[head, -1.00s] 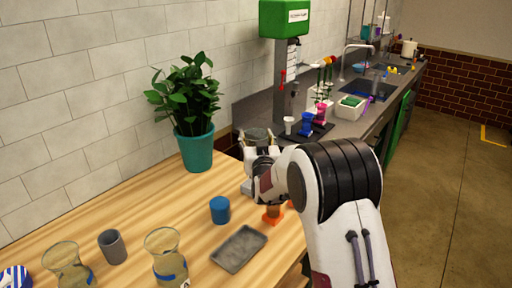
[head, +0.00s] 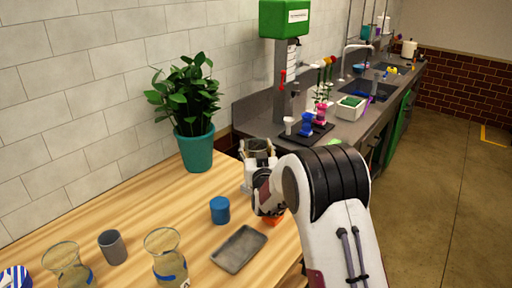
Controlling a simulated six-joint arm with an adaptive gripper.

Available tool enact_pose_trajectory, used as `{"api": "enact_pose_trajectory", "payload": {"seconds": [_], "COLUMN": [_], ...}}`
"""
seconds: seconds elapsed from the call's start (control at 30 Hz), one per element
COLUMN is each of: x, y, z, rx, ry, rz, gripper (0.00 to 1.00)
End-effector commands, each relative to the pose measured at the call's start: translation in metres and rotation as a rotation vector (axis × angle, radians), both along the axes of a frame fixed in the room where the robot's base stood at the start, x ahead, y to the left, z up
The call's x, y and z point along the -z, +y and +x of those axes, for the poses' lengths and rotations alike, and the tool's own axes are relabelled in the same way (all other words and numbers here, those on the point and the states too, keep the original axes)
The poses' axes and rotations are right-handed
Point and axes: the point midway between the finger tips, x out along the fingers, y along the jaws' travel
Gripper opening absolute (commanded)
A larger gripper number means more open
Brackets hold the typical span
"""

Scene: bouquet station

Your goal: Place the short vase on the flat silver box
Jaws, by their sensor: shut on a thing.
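The short vase (head: 257,145) is a see-through, greyish cylinder with an open top, upright in my gripper (head: 259,154). My gripper is shut on it, with white fingers on either side, at the far right end of the wooden table. A small pale grey piece (head: 246,187), which looks like the flat silver box, shows just below and left of the gripper. Most of it is hidden by my gripper and wrist. I cannot tell whether the vase's base touches it.
A blue cylinder (head: 220,210), a grey tray (head: 239,249), a grey cup (head: 112,247) and glass vases (head: 165,256) stand nearer on the table. An orange object (head: 272,219) is partly behind my arm. A teal-potted plant (head: 197,148) stands left of the gripper.

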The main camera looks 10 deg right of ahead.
Motion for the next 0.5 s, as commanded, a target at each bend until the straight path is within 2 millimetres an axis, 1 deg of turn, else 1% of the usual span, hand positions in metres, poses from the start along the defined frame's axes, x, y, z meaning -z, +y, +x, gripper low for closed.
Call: {"api": "enact_pose_trajectory", "payload": {"seconds": [0.03, 0.2, 0.23, 0.27, 0.3, 0.5], "x": [-0.0025, 0.0005, 0.003, 0.0029, 0.003, 0.003], "y": [0.0, 0.0, 0.0, 0.0, 0.0, 0.0], "z": [0.0004, 0.0004, 0.0, 0.0, 0.0, 0.0], "rx": [0.0, 0.0, 0.0, 0.0, 0.0, 0.0], "ry": [-0.006, -0.006, -0.001, -0.001, 0.0, 0.0], "rz": [0.0, 0.0, 0.0, 0.0, 0.0, 0.0], "gripper": [0.0, 0.0, 0.57, 0.64, 0.68, 0.68]}}
